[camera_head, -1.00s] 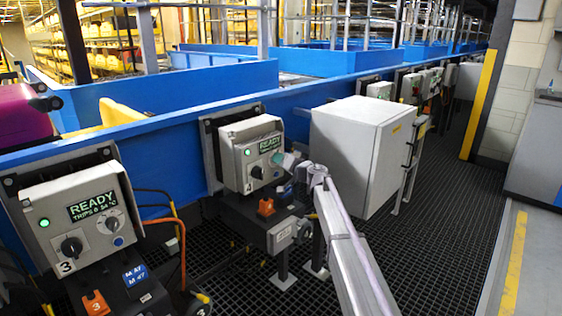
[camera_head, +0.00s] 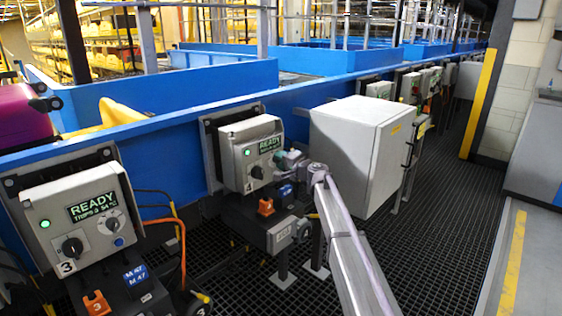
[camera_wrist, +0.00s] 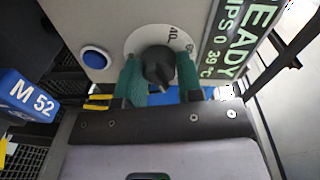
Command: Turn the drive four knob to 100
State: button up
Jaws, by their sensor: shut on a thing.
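The drive four box (camera_head: 238,148) is a grey control box marked 4, with a green lamp and a READY display. My gripper (camera_head: 280,160) is at the right of its front face. In the wrist view its green-padded fingers (camera_wrist: 160,72) are shut on a black round knob (camera_wrist: 158,62), one on each side. The knob sits on a white dial (camera_wrist: 138,40) marked 40, with another number partly cut off beside it. The lower dial is hidden by the fingers, and I cannot tell the exact setting. In the head view my gripper hides this knob.
A blue button (camera_wrist: 95,58) is beside the dial, and a blue M 52 tag (camera_wrist: 28,95) is at the left. A black switch (camera_head: 256,172) is on the same box. The drive three box (camera_head: 75,215) stands front left, and a large grey cabinet (camera_head: 345,150) stands right.

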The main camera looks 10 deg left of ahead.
dwell(0.5)
jog(key=o, duration=0.9)
jog(key=v, duration=1)
jog(key=shift+s+d, duration=0.25)
jog(key=shift+d, duration=0.05)
